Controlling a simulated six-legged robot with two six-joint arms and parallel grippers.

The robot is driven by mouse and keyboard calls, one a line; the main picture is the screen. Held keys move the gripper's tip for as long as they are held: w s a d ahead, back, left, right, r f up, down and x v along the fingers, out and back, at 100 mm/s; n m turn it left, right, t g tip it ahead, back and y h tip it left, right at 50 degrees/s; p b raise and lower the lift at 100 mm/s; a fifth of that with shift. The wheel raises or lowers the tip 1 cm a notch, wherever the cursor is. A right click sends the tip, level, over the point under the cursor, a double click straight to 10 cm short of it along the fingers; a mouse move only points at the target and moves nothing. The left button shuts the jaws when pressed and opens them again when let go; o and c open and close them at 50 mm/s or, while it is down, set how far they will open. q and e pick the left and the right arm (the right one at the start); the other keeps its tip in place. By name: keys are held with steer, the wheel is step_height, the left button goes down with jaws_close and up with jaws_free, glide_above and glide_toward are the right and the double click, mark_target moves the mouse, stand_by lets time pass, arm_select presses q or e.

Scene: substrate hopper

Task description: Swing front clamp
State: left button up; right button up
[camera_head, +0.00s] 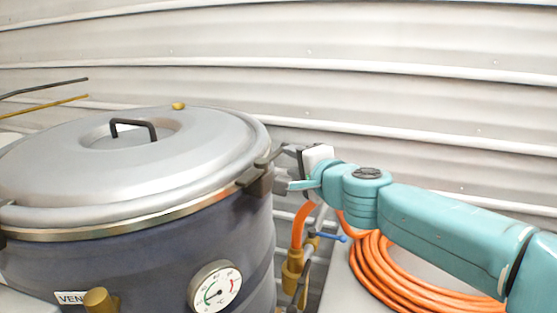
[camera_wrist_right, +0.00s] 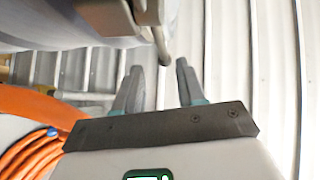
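The large dark drum (camera_head: 140,265) stands at the left of the head view under a grey domed lid (camera_head: 60,175) with a black handle. A clamp (camera_head: 256,178) sits on the right of the lid rim, and its lever points toward my right gripper. My right gripper (camera_head: 283,164) is beside this clamp. In the right wrist view the gripper (camera_wrist_right: 159,67) has its fingers apart, and the end of the grey lever (camera_wrist_right: 159,40) is at the gap between the fingertips. I cannot tell whether they touch. My left gripper is not in view.
A dial gauge (camera_head: 215,288) and a brass fitting (camera_head: 100,301) stick out from the drum's front. An orange hose coil (camera_head: 385,285) lies below my right arm, near a brass valve with a blue handle (camera_head: 330,237). A corrugated wall (camera_head: 400,95) stands behind.

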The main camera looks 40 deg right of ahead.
mark_target(279, 154)
steer(key=x, duration=0.8)
steer(key=shift+w+a, duration=0.1)
steer(key=shift+s+a+r, duration=0.2)
steer(key=shift+r, duration=0.05)
steer(key=shift+w+d+f, duration=0.1)
steer(key=shift+w+f, duration=0.05)
jaws_close()
